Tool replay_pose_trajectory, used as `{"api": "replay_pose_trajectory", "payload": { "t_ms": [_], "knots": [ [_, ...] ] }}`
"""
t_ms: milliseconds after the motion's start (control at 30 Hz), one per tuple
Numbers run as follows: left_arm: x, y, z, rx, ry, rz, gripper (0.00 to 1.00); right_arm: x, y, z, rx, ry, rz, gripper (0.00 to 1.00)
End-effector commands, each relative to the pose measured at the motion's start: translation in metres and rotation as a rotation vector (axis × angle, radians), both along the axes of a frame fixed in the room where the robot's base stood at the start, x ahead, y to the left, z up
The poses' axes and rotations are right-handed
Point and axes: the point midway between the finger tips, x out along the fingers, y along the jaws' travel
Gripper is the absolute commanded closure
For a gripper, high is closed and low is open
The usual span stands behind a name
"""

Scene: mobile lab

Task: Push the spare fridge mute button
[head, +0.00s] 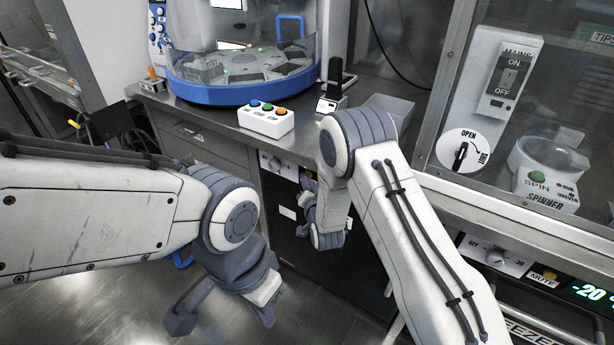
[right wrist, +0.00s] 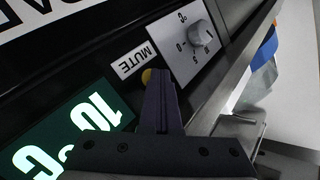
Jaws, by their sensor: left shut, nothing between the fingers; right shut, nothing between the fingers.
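The mute button (right wrist: 147,75) is a small yellow dome beside a white MUTE label (right wrist: 132,60) on a dark panel in the right wrist view. My right gripper (right wrist: 158,72) is shut and empty. Its tips overlap the button's edge in this view; I cannot tell whether they touch it. My left gripper (head: 267,318) is shut and empty, low over the floor, away from the panel.
Beside the button are a dial (right wrist: 201,34) and a green display (right wrist: 70,132) reading 10 °C. A freezer's yellow mute button (head: 549,276) is at right, by a -20 display (head: 590,293). A button box (head: 266,120) stands on the counter. Open floor lies at lower left.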

Motion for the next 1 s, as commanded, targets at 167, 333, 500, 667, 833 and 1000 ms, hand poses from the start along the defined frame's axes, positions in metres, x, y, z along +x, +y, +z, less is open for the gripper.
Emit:
{"api": "replay_pose_trajectory", "payload": {
  "t_ms": [167, 333, 500, 667, 833, 1000],
  "knots": [
    [0.000, 0.000, 0.000, 0.000, 0.000, 0.000, 1.00, -0.004, 0.003, 0.001, 0.001, -0.001, -0.001, 1.00],
    [0.000, 0.000, 0.000, 0.000, 0.000, 0.000, 1.00, -0.011, 0.008, 0.000, 0.001, -0.001, -0.001, 1.00],
    [0.000, 0.000, 0.000, 0.000, 0.000, 0.000, 1.00, -0.015, 0.011, 0.001, 0.000, -0.001, -0.001, 1.00],
    [0.000, 0.000, 0.000, 0.000, 0.000, 0.000, 1.00, -0.015, 0.011, 0.000, 0.000, -0.001, -0.001, 1.00],
    [0.000, 0.000, 0.000, 0.000, 0.000, 0.000, 1.00, -0.019, 0.014, 0.000, 0.000, 0.000, 0.001, 1.00],
    [0.000, 0.000, 0.000, 0.000, 0.000, 0.000, 1.00, -0.033, 0.024, 0.000, 0.000, 0.000, 0.001, 1.00]
  ]
}}
